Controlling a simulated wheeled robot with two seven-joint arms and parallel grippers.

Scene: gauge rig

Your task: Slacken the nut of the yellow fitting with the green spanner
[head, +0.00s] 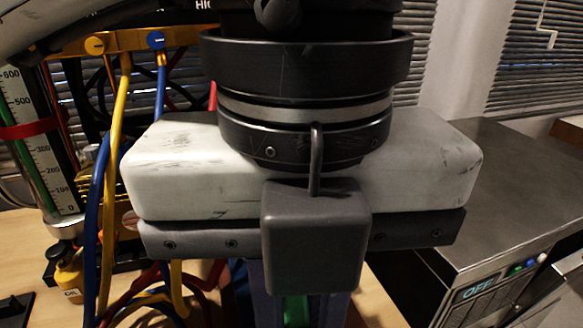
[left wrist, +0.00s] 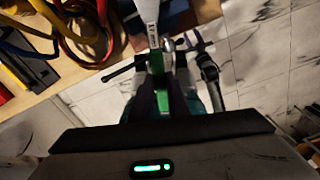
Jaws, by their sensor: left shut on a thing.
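My left gripper (head: 298,305) fills the middle of the head view, pointing down, with its wrist and pale body hiding much behind it. Its fingers are shut on the green spanner (head: 295,312), of which only a green strip shows there. In the left wrist view the green handle (left wrist: 161,98) sits between the dark fingers (left wrist: 158,103), and a pale marked shaft extends to the top edge. A yellow hose (head: 118,130) hangs from a yellow bar with yellow and blue discs. The yellow fitting's nut cannot be made out. My right gripper is not in view.
A blue hose (head: 96,190) hangs beside the yellow one, and red hoses loop below. A graduated cylinder (head: 40,150) stands at the left. At the right is a metal-topped cabinet (head: 500,190) with an "OFF" display. Several tools (left wrist: 205,65) show beyond the fingers over a tiled floor.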

